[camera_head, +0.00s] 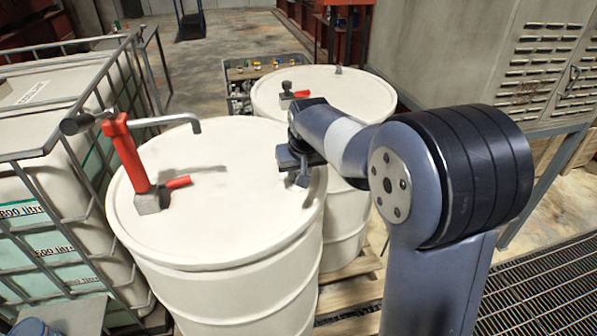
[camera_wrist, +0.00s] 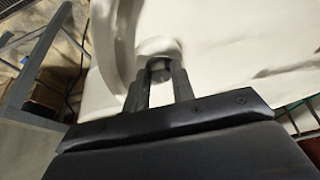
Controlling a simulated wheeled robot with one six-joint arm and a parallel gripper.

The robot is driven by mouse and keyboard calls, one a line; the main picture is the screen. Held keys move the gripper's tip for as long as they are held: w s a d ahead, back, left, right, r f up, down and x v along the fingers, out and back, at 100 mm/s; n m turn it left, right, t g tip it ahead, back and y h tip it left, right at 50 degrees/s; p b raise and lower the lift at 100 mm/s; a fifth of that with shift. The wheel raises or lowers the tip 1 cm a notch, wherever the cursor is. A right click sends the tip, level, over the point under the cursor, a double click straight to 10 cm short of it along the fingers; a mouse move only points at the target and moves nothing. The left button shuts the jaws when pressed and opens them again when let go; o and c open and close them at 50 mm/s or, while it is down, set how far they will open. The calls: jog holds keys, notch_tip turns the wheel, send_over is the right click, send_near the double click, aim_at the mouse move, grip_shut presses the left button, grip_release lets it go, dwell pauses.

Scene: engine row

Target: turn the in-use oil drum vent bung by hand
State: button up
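The in-use oil drum (camera_head: 225,240) is the cream drum in front, with a red hand pump (camera_head: 130,155) standing on its lid at the left. My gripper (camera_head: 302,178) points down at the right edge of that lid. The wrist view shows my gripper (camera_wrist: 160,82) with its two fingers apart, one on each side of a small grey bung (camera_wrist: 160,68) on a pale round boss. Whether the fingers press on the bung or leave a small gap is unclear. In the head view the bung is hidden by my gripper.
A second cream drum (camera_head: 335,95) stands close behind. A caged liquid tank (camera_head: 60,170) stands close at the left. A grey louvred cabinet (camera_head: 480,60) is at the right. The drums stand on a wooden pallet (camera_head: 350,298), with floor grating (camera_head: 545,295) at the lower right.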

jog(key=o, duration=0.4)
jog(key=b+v, duration=0.1)
jog(key=v, duration=0.9)
jog(key=shift+s+r, duration=0.2)
jog(key=shift+r, duration=0.2)
jog(key=p+x, duration=0.1)
jog(key=x, duration=0.9)
jog(key=shift+w+f, duration=0.1)
jog(key=shift+f, duration=0.15)
jog(key=shift+w+f, duration=0.15)
jog(key=shift+f, duration=0.05)
jog(key=shift+a+m+h, duration=0.1)
jog(key=shift+m+h, duration=0.2)
jog(key=shift+m, duration=0.3)
